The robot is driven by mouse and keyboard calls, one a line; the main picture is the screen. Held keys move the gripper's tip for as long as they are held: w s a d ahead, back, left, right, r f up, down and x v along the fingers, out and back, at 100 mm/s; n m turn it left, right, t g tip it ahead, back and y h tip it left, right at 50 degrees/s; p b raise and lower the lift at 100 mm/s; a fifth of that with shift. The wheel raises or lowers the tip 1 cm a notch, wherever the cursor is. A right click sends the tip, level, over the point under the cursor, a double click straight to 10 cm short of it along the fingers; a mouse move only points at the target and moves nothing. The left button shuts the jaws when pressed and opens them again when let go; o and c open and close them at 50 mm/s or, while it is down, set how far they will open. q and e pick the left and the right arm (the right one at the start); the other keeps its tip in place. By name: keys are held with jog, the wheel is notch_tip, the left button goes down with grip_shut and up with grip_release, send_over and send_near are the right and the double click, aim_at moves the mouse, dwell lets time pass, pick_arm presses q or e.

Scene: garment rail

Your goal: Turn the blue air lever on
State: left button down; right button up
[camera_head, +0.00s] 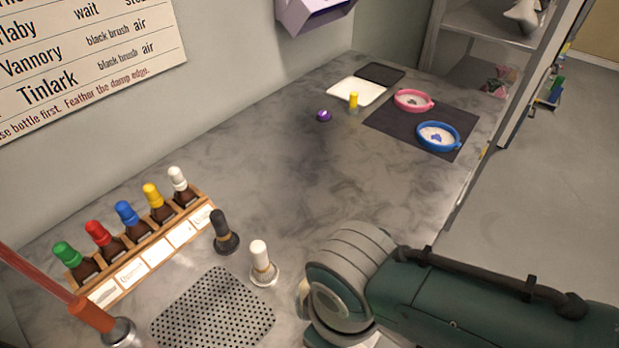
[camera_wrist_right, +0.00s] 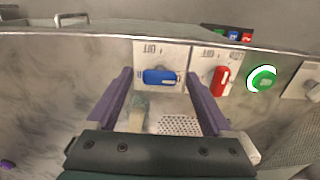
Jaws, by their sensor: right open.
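My right gripper (camera_wrist_right: 159,82) is open with purple fingers, one on each side of the blue lever. I cannot tell whether either finger touches it. In the head view my right arm reaches in from the right, and its fingers and the lever are hidden. My left gripper is in neither view.
A red lever (camera_wrist_right: 220,80) and a green button (camera_wrist_right: 263,79) sit right of the blue lever. On the counter (camera_head: 290,185) stand a bottle rack (camera_head: 150,255), a black brush (camera_head: 224,235), a white brush (camera_head: 262,265) and a perforated mat (camera_head: 212,310). The counter's middle is clear.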

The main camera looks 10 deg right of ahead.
notch_tip(320, 180, up, 10)
jog(key=p, duration=0.4)
dwell(0.4)
